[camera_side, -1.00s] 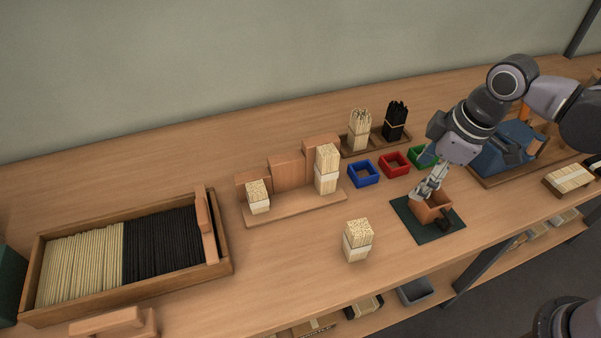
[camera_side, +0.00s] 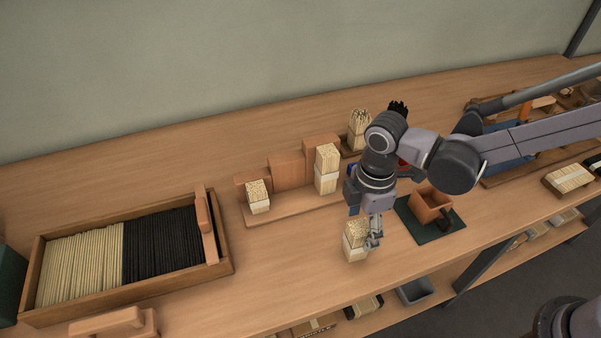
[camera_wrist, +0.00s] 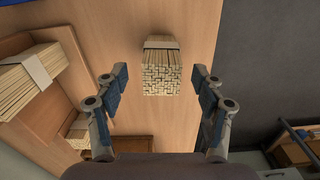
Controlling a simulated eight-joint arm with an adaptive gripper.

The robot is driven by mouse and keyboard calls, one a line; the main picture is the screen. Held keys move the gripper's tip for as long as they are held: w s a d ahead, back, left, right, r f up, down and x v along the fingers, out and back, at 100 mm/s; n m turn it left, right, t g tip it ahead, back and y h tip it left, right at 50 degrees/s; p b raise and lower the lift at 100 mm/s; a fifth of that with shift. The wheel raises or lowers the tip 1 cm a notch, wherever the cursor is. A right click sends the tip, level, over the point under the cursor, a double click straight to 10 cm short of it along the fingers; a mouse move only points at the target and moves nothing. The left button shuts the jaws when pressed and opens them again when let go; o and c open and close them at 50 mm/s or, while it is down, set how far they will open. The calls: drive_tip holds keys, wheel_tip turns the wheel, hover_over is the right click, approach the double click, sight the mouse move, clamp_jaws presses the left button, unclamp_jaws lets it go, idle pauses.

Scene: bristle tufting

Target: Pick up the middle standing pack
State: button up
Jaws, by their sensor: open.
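The middle standing pack (camera_side: 355,241) is a bundle of pale sticks with a white band, upright on the bench in front of the stepped wooden rack. It also shows in the wrist view (camera_wrist: 162,68), its stick ends facing the camera. My gripper (camera_side: 373,236) is at the pack's upper right in the side view and partly covers it. In the wrist view my gripper (camera_wrist: 160,78) is open, with one finger on either side of the pack and a visible gap at both sides.
The stepped rack (camera_side: 290,206) holds a short pack (camera_side: 257,196) and a tall pack (camera_side: 327,168). A brown box (camera_side: 428,204) stands on a green mat (camera_side: 447,234) to the right. A stick tray (camera_side: 122,287) lies left. The bench between tray and pack is clear.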

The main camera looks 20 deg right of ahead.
drive_tip(key=shift+s+a+f, duration=0.1)
drive_tip(key=shift+a+f, duration=0.05)
drive_tip(key=shift+f, duration=2.8)
drive_tip(key=c, duration=1.3)
